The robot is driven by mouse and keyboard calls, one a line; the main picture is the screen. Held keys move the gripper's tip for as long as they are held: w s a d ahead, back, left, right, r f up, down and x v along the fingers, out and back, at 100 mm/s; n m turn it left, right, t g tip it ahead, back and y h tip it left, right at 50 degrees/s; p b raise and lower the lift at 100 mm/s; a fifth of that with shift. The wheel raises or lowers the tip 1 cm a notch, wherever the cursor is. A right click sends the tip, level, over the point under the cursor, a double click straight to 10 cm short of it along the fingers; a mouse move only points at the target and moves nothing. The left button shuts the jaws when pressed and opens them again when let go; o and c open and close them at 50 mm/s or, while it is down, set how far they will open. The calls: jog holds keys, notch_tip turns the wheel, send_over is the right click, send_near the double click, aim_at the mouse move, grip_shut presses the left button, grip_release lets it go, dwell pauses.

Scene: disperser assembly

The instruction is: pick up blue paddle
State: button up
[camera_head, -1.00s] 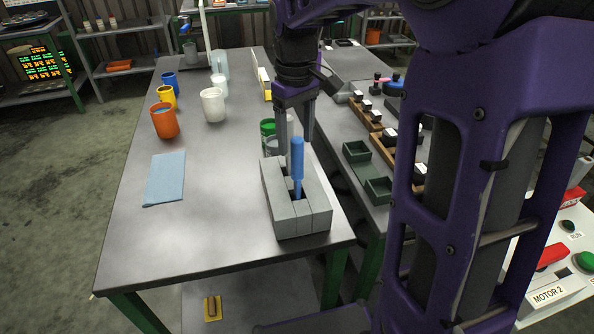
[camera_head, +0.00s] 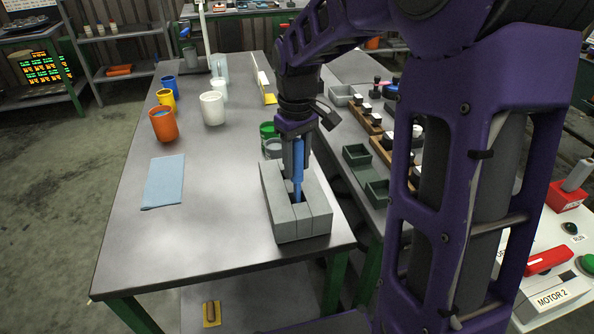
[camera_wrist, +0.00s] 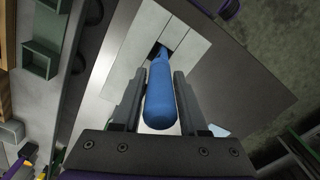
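The blue paddle (camera_head: 298,160) stands upright in a slot of the grey block holder (camera_head: 302,225) near the front right of the table. In the wrist view the paddle's round handle (camera_wrist: 160,95) points up toward the camera. My gripper (camera_head: 297,165) is above the holder with its fingers down on both sides of the handle. In the wrist view my two fingers (camera_wrist: 158,100) stand apart with the handle between them. A narrow gap shows beside the handle, so they do not appear closed on it. The paddle's lower end is hidden in the slot.
Orange (camera_head: 163,125) and white (camera_head: 212,108) cups stand farther left, with a blue cloth (camera_head: 163,182). Green bins (camera_head: 357,155) sit on the adjoining table at right. The table's front left is clear.

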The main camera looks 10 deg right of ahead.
grip_shut()
jog(key=shift+r, duration=0.1)
